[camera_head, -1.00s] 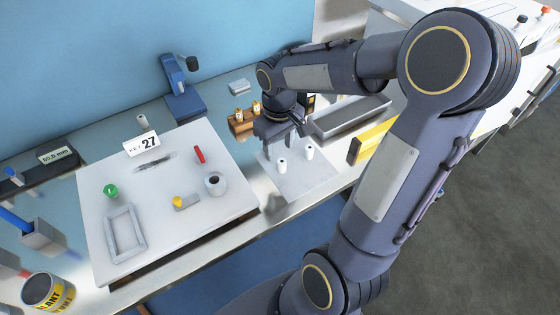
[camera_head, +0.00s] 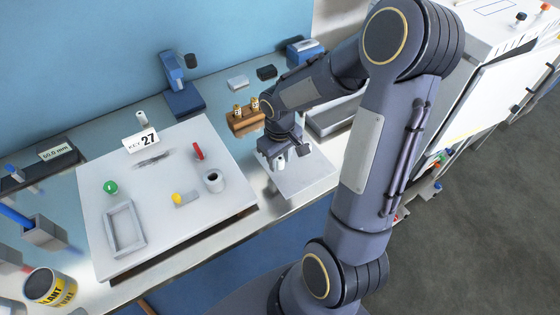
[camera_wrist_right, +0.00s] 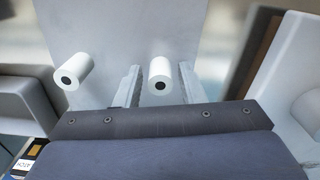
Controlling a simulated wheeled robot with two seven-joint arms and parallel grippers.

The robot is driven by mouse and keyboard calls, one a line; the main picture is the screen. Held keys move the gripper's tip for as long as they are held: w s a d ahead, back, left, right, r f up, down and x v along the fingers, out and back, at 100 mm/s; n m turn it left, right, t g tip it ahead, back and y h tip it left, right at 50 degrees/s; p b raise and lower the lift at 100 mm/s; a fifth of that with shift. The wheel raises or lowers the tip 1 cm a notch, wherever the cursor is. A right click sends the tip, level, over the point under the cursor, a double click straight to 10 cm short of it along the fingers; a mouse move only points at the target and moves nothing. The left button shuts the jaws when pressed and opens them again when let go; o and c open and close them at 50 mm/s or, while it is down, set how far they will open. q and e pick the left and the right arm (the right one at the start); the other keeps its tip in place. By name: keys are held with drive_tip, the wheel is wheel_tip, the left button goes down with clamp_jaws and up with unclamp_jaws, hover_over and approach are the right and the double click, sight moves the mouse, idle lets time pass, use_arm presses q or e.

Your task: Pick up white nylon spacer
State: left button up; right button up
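Two white cylindrical spacers with dark holes show in the right wrist view. One spacer (camera_wrist_right: 160,70) stands between the fingers of my right gripper (camera_wrist_right: 158,86), with small gaps on both sides. The other spacer (camera_wrist_right: 72,72) is outside the fingers to the left. In the head view my right gripper (camera_head: 277,158) is low over the pale plate (camera_head: 305,184), and one white spacer (camera_head: 281,165) shows by its fingers. The second spacer is hidden there or hard to make out. My right gripper is open. My left gripper is not in view.
A wooden block with small gold-topped bottles (camera_head: 243,122) stands just behind the gripper. A grey tray (camera_head: 332,122) lies to its right. A large white board (camera_head: 150,215) with small parts lies to the left. The plate's front area is clear.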

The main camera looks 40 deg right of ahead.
clamp_jaws()
drive_tip(key=shift+r, duration=0.2)
